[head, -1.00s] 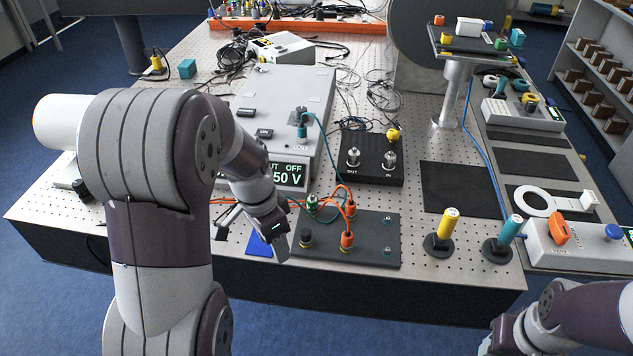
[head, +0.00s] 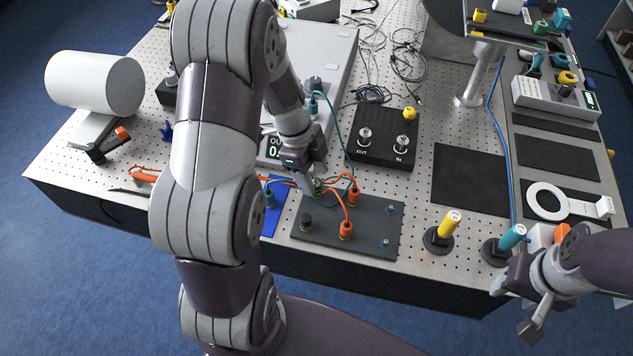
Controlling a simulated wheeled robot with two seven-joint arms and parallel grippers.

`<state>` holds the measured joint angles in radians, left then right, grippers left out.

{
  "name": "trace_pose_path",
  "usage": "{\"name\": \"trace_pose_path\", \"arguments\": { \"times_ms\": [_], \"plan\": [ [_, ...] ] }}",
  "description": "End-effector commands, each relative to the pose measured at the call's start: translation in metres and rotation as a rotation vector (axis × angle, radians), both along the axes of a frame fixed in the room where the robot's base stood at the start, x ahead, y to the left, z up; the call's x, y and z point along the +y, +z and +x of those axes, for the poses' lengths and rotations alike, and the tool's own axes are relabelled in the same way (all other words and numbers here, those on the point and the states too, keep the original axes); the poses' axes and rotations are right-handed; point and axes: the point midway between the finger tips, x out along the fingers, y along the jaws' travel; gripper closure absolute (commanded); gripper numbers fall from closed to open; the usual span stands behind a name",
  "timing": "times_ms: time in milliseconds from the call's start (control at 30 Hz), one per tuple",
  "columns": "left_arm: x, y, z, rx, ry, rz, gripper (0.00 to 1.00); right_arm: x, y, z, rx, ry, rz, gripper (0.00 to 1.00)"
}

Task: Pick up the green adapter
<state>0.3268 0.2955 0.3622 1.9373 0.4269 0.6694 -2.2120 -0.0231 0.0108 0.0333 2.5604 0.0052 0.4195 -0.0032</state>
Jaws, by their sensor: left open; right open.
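A green piece (head: 318,186), which looks like the green adapter, stands at the back left of the dark connector plate (head: 372,232). My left gripper (head: 311,187) is low over it, jaws open, and hides most of it, so I cannot tell whether the fingers touch it. Orange plugs (head: 346,229) and orange cables are close beside it. Another small green block (head: 540,27) sits on the raised stand at the far right. My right gripper (head: 521,308) is open and empty in front of the table's right edge.
A black box (head: 378,140) marked OUT and IN stands behind the plate. A yellow-topped holder (head: 440,233) and a teal-topped holder (head: 505,243) stand to the right. A teal plug (head: 269,198) is left of the plate by a blue pad (head: 274,216).

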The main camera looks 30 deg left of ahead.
Motion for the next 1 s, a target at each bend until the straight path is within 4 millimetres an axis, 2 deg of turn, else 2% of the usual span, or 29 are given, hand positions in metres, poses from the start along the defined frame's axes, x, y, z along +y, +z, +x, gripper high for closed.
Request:
{"name": "trace_pose_path", "arguments": {
  "times_ms": [67, 200, 433, 467, 600, 633, 1000],
  "plan": [
    [-0.002, -0.012, -0.002, 0.007, 0.001, -0.002, 0.44, 0.000, 0.010, 0.000, -0.001, 0.000, 0.000, 0.49],
    [-0.007, -0.035, 0.000, 0.004, -0.001, -0.001, 0.44, 0.000, 0.011, 0.000, -0.001, 0.000, 0.000, 0.49],
    [-0.007, -0.040, 0.000, 0.001, 0.001, 0.001, 0.44, 0.000, 0.010, 0.000, -0.001, 0.000, 0.000, 0.49],
    [-0.007, -0.040, 0.000, 0.001, 0.001, 0.001, 0.47, 0.000, 0.010, 0.000, -0.001, 0.000, 0.000, 0.49],
    [-0.007, -0.039, 0.000, 0.001, 0.001, 0.000, 0.93, 0.000, 0.010, 0.000, -0.001, 0.000, 0.000, 0.49],
    [-0.007, -0.039, 0.000, 0.001, 0.001, 0.000, 1.00, 0.000, 0.010, 0.000, -0.001, 0.000, 0.000, 0.49],
    [-0.007, -0.034, 0.001, -0.001, 0.000, 0.000, 1.00, 0.000, 0.009, 0.000, -0.001, 0.000, 0.000, 0.49]
  ]
}}
